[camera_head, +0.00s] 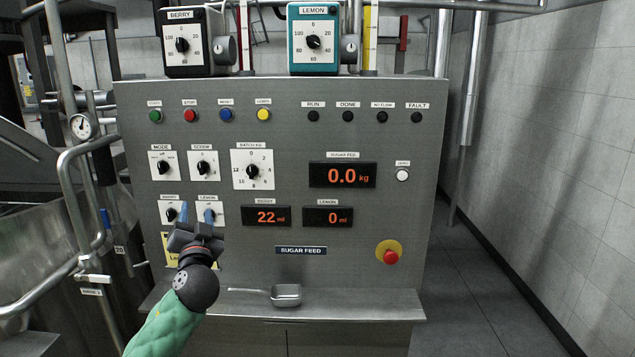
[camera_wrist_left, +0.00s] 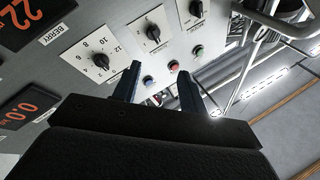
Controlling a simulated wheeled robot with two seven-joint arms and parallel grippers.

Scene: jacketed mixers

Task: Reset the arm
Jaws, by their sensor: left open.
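My left gripper (camera_head: 197,212) is in front of the lower left of the grey control panel (camera_head: 300,135). Its two blue-tipped fingers are apart and nothing shows between them. They point at the panel, over the small berry switch (camera_head: 171,214) and lemon switch (camera_head: 208,213), partly covering both. In the left wrist view the open fingers (camera_wrist_left: 158,75) stand before the panel, with a red button (camera_wrist_left: 174,65) beyond them. I cannot tell whether the fingertips touch the panel. My right gripper is in neither view.
A metal scoop (camera_head: 285,295) lies on the shelf (camera_head: 370,306) below. A red emergency button (camera_head: 391,257) sits at lower right. Berry (camera_head: 187,45) and lemon (camera_head: 313,41) dial boxes stand on top. Pipes and a tank (camera_head: 45,250) crowd the left; floor (camera_head: 480,290) at right is clear.

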